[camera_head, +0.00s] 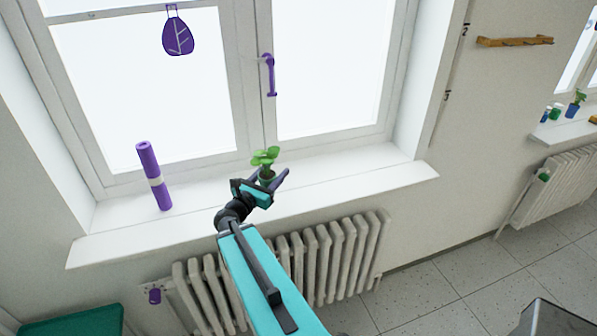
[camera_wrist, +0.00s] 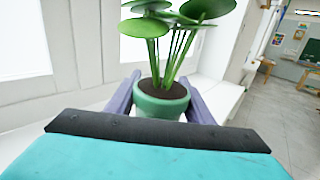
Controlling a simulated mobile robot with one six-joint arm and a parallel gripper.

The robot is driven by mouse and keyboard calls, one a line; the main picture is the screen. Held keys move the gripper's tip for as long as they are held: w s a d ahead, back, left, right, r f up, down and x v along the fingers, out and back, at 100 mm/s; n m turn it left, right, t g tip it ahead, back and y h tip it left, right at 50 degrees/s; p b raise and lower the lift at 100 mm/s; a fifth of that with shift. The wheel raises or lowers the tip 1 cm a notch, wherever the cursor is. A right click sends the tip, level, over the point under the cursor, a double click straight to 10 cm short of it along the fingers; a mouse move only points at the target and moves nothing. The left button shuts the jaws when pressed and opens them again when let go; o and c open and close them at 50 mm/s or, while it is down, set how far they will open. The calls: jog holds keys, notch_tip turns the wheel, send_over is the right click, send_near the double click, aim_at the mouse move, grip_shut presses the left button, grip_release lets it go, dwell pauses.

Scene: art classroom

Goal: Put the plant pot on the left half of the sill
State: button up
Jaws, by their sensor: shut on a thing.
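The plant pot (camera_wrist: 160,103) is green with dark soil and round-leaved green stems, and stands upright. In the head view its leaves (camera_head: 265,156) show near the middle of the white window sill (camera_head: 330,176). My gripper (camera_wrist: 160,98) has its two purple-grey fingers on either side of the pot, shut on it. In the head view my gripper (camera_head: 272,180) is over the sill, with most of the pot hidden behind it. I cannot tell whether the pot's base touches the sill.
A purple window handle (camera_head: 269,74) is above the plant. A white radiator (camera_head: 325,255) is below the sill. The sill's right part is clear, as is the stretch between roll and gripper.

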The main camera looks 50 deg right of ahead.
jog(key=w+a+n+t+y, duration=0.15)
jog(key=w+a, duration=0.25)
jog(key=a, duration=0.7)
jog(key=w+a+n+t+b, duration=0.1)
jog(key=w+a+n+t, duration=0.3)
jog(key=a, duration=0.7)
jog(key=w+a+m+t+y, duration=0.1)
jog(key=w+a, duration=0.4)
jog(key=a, duration=0.6)
jog(key=a+f+n+t+y+b, duration=0.1)
jog(key=a+f+t+b, duration=0.1)
jog(key=a+f+b, duration=0.9)
jog(key=shift+a+f+n+y+b, duration=0.35)
jog(key=shift+a+b, duration=0.25)
jog(key=shift+b, duration=0.1)
jog(key=shift+r, duration=0.1)
